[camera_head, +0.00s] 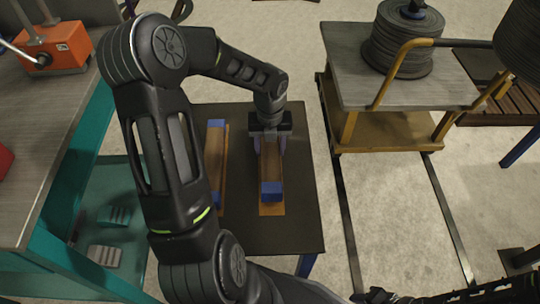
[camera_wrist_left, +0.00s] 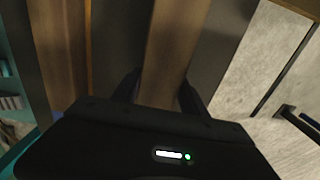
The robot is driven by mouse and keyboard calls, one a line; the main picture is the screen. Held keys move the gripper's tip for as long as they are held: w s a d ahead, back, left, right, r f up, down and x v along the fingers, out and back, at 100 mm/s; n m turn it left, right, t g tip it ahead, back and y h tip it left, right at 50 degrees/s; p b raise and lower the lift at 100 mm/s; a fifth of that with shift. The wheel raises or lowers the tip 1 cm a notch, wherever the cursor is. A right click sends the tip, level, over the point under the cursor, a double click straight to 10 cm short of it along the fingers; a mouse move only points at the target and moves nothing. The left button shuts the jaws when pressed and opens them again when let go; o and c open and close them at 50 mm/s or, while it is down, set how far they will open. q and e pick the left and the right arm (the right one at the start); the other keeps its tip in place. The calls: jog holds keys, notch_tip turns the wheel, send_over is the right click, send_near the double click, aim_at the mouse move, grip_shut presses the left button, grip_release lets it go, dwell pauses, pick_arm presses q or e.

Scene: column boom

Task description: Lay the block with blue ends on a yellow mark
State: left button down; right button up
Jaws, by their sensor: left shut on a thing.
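My left gripper (camera_head: 270,145) is shut on a brown wooden block with blue ends (camera_head: 271,175) over the dark table. In the left wrist view, this block (camera_wrist_left: 166,55) runs between the two fingers (camera_wrist_left: 160,92). A yellow-orange mark (camera_head: 272,210) shows under its near end; I cannot tell whether the block touches it. The gripper hides the block's far end. A second block with blue ends (camera_head: 215,160) lies to the left, with another yellow-orange strip (camera_head: 226,150) along its side. It shows in the left wrist view (camera_wrist_left: 62,55), with a gap between the blocks. My right gripper is not seen.
The dark table (camera_head: 295,225) has bare room right of the held block. A teal-framed bench (camera_head: 60,130) with an orange device (camera_head: 55,48) stands left. A yellow cart (camera_head: 385,135) carrying a dark coil (camera_head: 400,45) stands right, with dark floor rails (camera_head: 345,205) before it.

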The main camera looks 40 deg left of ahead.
aim_at(270, 146)
pick_arm(q)
jog(key=shift+f+b, duration=0.7)
jog(key=shift+f, duration=1.15)
jog(key=shift+f, duration=0.15)
jog(key=c, duration=0.6)
grip_release()
notch_tip(270, 146, up, 11)
jog(key=p, duration=0.3)
jog(key=shift+p, duration=0.35)
jog(key=shift+r, duration=0.65)
